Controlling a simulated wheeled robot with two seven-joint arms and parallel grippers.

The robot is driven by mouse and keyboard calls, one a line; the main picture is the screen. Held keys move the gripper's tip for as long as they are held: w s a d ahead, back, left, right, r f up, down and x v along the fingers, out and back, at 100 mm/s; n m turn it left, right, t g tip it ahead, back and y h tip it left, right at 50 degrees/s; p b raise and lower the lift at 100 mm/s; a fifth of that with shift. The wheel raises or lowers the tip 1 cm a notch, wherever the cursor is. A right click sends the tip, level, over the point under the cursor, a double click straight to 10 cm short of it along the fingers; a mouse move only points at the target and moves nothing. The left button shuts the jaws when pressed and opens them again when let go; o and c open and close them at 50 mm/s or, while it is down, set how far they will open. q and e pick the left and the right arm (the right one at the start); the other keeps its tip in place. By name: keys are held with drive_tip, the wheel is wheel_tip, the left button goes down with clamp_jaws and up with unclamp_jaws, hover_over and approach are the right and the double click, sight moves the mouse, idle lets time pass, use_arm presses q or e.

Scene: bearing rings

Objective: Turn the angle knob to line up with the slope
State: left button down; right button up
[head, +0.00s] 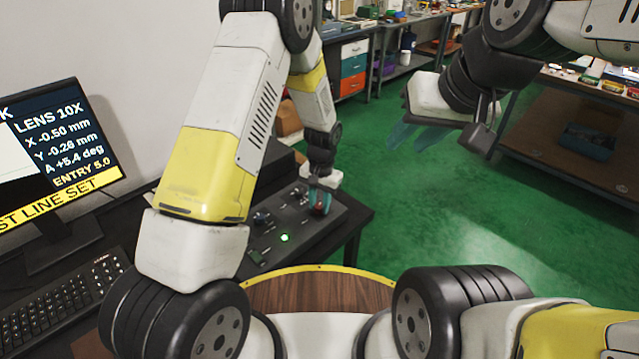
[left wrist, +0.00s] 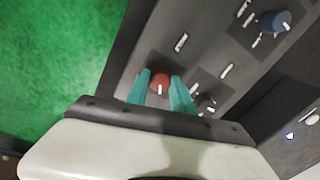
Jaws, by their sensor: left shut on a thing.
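My left gripper (head: 321,207) reaches down to the dark control panel (head: 335,228). In the left wrist view its teal fingers (left wrist: 160,97) are shut on a red knob (left wrist: 160,82) with a pale pointer mark. The knob's label is not readable. The monitor (head: 72,140) shows LENS 10X, X -0.50 mm, Y -0.28 mm, A +5.4 deg and ENTRY 5.0, with a yellow bar reading "ST LINE SET", cut off at left. The slope picture is mostly out of view. My right gripper (head: 420,136) hangs in the air over the green floor, its teal fingers apart and empty.
A blue knob (left wrist: 274,23) and a smaller dark knob (left wrist: 206,104) are on the panel near the red one. A green light (head: 285,238) glows on the panel. A keyboard (head: 62,305) lies at left. A workbench (head: 560,150) stands at right; the floor between is clear.

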sight(320, 207)
use_arm(q)
drive_tip(key=shift+m, duration=1.3)
drive_tip(key=c, duration=1.1)
unclamp_jaws()
drive_tip(key=shift+s+r, duration=0.1)
drive_tip(key=shift+r, duration=3.8)
